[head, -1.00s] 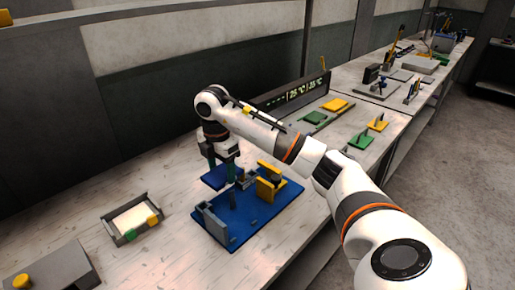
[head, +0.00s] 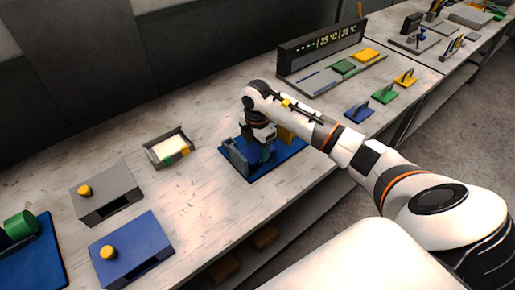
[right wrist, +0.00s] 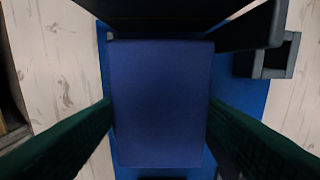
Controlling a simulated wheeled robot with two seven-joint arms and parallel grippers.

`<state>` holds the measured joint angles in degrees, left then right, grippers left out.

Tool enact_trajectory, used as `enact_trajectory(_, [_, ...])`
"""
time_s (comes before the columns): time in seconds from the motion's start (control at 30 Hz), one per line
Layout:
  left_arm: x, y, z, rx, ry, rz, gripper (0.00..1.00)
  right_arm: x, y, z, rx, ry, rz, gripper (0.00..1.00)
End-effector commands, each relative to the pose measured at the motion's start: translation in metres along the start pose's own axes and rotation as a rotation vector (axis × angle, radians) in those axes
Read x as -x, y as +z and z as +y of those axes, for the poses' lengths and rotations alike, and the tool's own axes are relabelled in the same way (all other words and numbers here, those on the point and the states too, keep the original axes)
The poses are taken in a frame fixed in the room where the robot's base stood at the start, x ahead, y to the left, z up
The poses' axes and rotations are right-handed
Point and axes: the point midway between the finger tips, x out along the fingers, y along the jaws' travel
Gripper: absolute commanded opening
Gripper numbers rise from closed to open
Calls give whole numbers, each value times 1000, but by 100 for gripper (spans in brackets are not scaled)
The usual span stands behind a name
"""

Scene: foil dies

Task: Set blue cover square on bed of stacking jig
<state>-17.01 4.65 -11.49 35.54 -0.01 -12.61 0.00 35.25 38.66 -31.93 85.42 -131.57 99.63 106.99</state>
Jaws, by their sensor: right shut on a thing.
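The blue cover (right wrist: 160,100) fills the middle of the right wrist view as a flat blue plate. My right gripper (right wrist: 160,125) is shut on it, with dark green fingers at its left and right sides. In the head view my right gripper (head: 262,150) is down over the stacking jig, hiding the cover. The base shows around the cover in the wrist view; whether the cover touches the bed is hidden. My left gripper is not in view.
A grey tray (head: 150,154) with a pale sheet lies left of the jig. Grey (head: 105,195) and blue (head: 130,248) boxes with yellow knobs stand further left. Blue (head: 358,112), green (head: 384,97) and yellow (head: 405,79) handled plates lie to the right.

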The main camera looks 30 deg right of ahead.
Motion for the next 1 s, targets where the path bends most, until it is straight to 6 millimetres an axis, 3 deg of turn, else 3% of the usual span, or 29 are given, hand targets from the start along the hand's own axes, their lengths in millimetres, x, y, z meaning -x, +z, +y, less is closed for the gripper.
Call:
enact_trajectory(0.13, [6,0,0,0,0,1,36,-18,0,0,-1,2,-1,36])
enact_trajectory(0.47, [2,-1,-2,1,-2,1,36,-23,0,0,0,0,0,36])
enact_trajectory(0.5, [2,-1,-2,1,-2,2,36,-24,0,0,-1,1,0,64])
enact_trajectory(0.63, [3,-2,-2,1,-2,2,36,-23,0,0,-1,1,0,85])
enact_trajectory(1.0, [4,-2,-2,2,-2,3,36,-17,0,0,0,-2,0,85])
